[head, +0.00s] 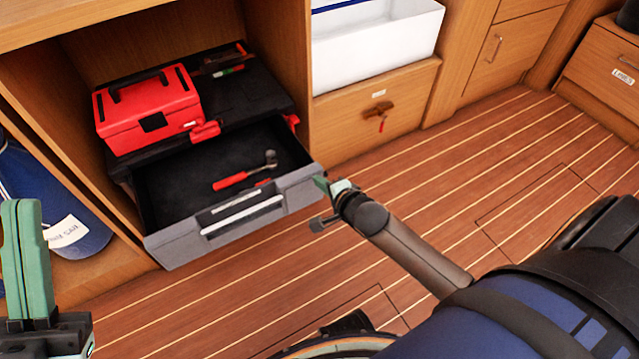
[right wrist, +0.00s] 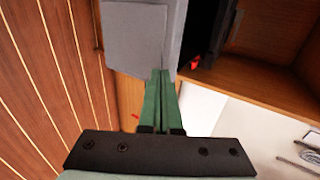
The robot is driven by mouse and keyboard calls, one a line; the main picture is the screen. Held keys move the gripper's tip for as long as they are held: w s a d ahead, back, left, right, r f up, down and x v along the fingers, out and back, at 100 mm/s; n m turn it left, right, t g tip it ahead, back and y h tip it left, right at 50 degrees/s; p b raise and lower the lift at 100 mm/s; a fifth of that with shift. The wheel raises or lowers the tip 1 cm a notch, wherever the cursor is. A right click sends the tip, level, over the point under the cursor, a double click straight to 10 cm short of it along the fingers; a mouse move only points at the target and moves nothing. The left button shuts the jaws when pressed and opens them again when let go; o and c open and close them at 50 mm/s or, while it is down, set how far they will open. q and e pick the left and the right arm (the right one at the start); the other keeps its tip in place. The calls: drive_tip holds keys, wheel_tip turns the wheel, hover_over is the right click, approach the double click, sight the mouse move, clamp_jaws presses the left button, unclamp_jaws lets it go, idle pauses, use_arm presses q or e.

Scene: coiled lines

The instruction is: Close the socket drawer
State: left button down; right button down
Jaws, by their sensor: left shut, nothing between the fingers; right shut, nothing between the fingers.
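The socket drawer (head: 160,245) is pulled out of a black tool chest in a wooden locker. Its grey front has a light handle (head: 242,216). A red-handled ratchet (head: 245,174) lies inside on the dark floor. My right gripper (head: 326,187) is shut and empty at the right end of the drawer front. In the right wrist view its green fingers (right wrist: 159,75) overlap the edge of the grey front (right wrist: 130,35); I cannot tell if they touch. My left gripper (head: 22,205) is shut and empty at the lower left, apart from the drawer.
A red toolbox (head: 150,108) and small tools (head: 225,62) sit on the chest top. A wooden divider stands right of the chest. A blue bag (head: 50,195) is left.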

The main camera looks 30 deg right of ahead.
use_arm(q)
drive_tip(key=shift+f, duration=0.2)
use_arm(e)
drive_tip(key=shift+w, duration=0.4)
drive_tip(key=shift+w, duration=0.1)
